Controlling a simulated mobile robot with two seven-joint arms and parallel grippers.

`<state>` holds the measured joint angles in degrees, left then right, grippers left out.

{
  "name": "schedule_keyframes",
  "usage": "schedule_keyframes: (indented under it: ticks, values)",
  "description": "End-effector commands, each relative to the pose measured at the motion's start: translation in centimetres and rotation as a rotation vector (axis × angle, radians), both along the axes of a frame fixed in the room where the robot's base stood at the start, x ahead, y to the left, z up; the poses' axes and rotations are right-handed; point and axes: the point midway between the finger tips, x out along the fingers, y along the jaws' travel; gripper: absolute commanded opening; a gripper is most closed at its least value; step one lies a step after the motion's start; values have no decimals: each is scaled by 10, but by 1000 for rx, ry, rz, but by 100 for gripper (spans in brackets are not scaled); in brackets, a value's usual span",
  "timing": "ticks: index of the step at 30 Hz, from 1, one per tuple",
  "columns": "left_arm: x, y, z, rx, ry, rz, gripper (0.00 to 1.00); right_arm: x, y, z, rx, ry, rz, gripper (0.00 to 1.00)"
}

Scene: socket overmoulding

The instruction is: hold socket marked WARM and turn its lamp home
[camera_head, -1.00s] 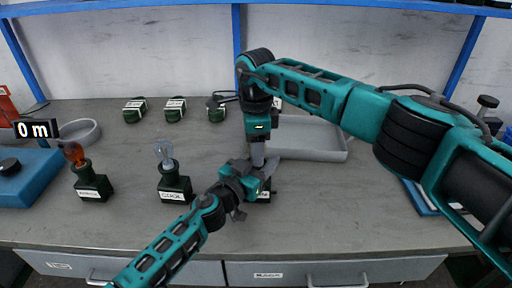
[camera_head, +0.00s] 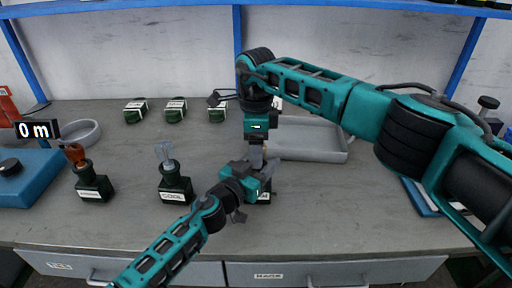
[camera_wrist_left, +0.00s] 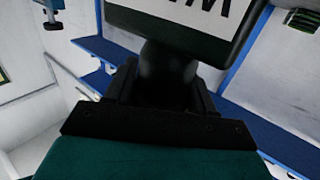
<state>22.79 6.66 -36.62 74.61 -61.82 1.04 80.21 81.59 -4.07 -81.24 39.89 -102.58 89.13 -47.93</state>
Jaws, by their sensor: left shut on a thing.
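The dark green socket with a white label (camera_head: 264,197) stands at the bench's front middle, mostly hidden behind my grippers. In the left wrist view its label (camera_wrist_left: 185,12) fills the top, with only part of the large dark lettering in frame. My left gripper (camera_head: 252,188) is shut on this socket from the left. My right gripper (camera_head: 257,153) points straight down right above it. Its fingertips and any lamp between them are hidden or too small to tell.
A socket marked COOL (camera_head: 175,188) with a clear lamp (camera_head: 165,152) and a socket (camera_head: 93,187) with an amber lamp (camera_head: 75,154) stand to the left. Several green labelled pieces (camera_head: 175,110) lie behind. A grey tray (camera_head: 310,140) is behind my right gripper. A blue box (camera_head: 30,185) stands far left.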

Motion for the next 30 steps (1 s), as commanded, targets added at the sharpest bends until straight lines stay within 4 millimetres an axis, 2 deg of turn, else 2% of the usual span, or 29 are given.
schedule_keyframes:
  ticks: [19, 30]
  values:
    - [0, 1, -2, -2, 5, 2, 20, -3, -1, -5, -6, 12, 42, 71]
    - [1, 2, -1, -3, 3, 5, 20, -3, -4, -7, -11, 14, 410, 71]
